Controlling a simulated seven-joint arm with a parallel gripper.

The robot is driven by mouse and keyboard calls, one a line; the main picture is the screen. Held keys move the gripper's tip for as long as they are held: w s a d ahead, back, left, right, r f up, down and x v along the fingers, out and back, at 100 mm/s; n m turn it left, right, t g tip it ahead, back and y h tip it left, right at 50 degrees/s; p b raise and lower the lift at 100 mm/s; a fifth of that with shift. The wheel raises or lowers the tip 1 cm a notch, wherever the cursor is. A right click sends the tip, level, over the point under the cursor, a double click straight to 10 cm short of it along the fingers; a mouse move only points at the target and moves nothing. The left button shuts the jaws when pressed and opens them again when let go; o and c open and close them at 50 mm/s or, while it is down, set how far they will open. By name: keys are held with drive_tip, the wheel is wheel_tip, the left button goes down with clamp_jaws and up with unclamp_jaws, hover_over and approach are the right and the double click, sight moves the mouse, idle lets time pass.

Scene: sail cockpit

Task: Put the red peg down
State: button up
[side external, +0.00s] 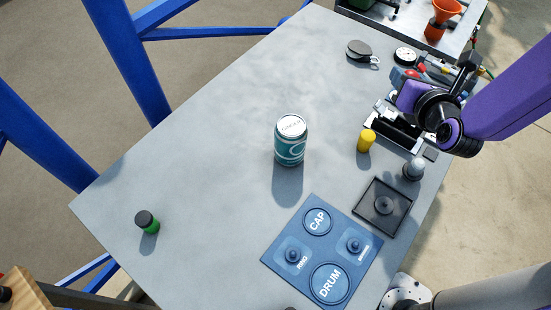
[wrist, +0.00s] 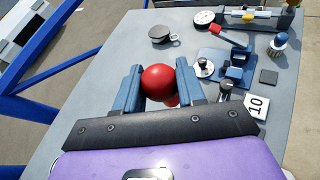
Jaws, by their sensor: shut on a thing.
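The red peg (wrist: 158,80) shows in the wrist view as a glossy red rounded top with a little red below it. My gripper (wrist: 159,72) is shut on it, with one blue-grey finger on each side. The peg's lower part is mostly hidden, so I cannot tell whether it touches the surface below. In the side view my gripper (side external: 404,82) is above the right edge of the grey table (side external: 225,110), near the clamp fixture, and the purple wrist hides part of that area.
A teal can (side external: 289,142), a yellow cylinder (side external: 366,141), a black square tray (side external: 363,200), a blue labelled board (side external: 275,258) and a green dark-topped cylinder (side external: 148,222) stand on the table. A dark round object (side external: 360,50) lies near the far edge. The left middle is clear.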

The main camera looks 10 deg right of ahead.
drive_tip(key=s+d+f+m+g+h, duration=0.4)
drive_tip(key=s+d+m+g+h, duration=0.5)
drive_tip(key=s+d+m+h, duration=0.25)
drive_tip(key=s+a+f+m+g+y, duration=0.1)
drive_tip(key=s+a+m+g+y, duration=0.35)
drive_tip(key=s+m+g, duration=1.1)
drive_tip(key=s+a+m+g+y, duration=0.2)
drive_tip(key=s+a+m+y, duration=0.3)
drive_tip(key=a, duration=0.4)
drive_tip(key=w+a+r+m+t+y, duration=0.1)
drive_tip(key=a+r+m+y, duration=0.1)
drive_tip(key=a+m+y, duration=0.45)
drive_tip(key=w+a+r+m+t+y, duration=0.15)
drive_tip(key=a+m+y, duration=0.25)
drive_tip(key=a+y, duration=0.45)
drive_tip(key=w+a+r+m+t+y, duration=0.2)
drive_tip(key=w+a+m+t, duration=0.5)
drive_tip(key=w+a+f, duration=0.1)
drive_tip(key=a+f, duration=0.2)
drive_tip(key=a, duration=0.1)
drive_tip(key=w+a+f, duration=0.2)
drive_tip(key=a+f, duration=0.1)
drive_tip(key=a, duration=0.1)
drive_tip(key=w+a+f, duration=0.2)
drive_tip(key=a+f, duration=0.1)
drive_tip(key=a, duration=0.1)
drive_tip(key=shift+a+f, duration=0.3)
drive_tip(key=shift+a, duration=0.05)
drive_tip(key=shift+a+f, duration=0.2)
drive_tip(key=shift+f, duration=1.55)
